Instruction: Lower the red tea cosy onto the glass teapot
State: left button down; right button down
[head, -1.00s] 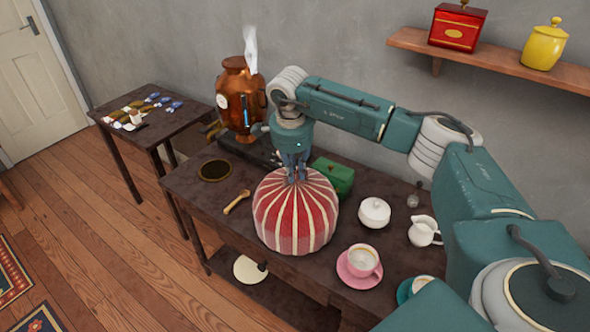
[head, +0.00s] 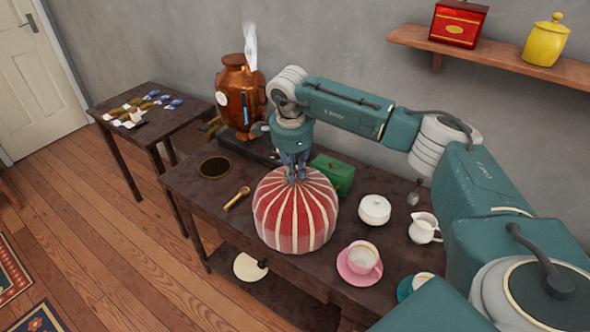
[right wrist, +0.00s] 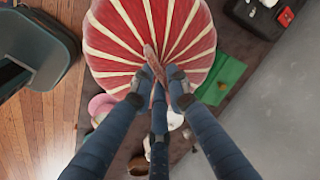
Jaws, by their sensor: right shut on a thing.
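The red tea cosy (head: 296,215), striped with cream, is a rounded dome at the front middle of the dark table in the head view. It also fills the upper middle of the right wrist view (right wrist: 120,40). My right gripper (head: 297,177) points down at the top of the cosy and is shut on its tip; the wrist view shows the fingers (right wrist: 157,82) closed around the gathered fabric. The glass teapot is not visible; I cannot tell whether it is under the cosy. My left gripper is not in view.
A green box (head: 333,175) stands close behind the cosy. A white lidded bowl (head: 374,210), a white jug (head: 424,227) and a pink cup (head: 363,259) on a saucer stand to its right. A wooden spoon (head: 237,199) lies left. A copper urn (head: 240,95) steams behind.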

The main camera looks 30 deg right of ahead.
jog(key=shift+f, duration=0.15)
jog(key=c, duration=1.1)
grip_release()
notch_tip(320, 180, up, 7)
jog(key=p, duration=0.4)
jog(key=shift+p, duration=0.3)
jog(key=shift+a, duration=0.1)
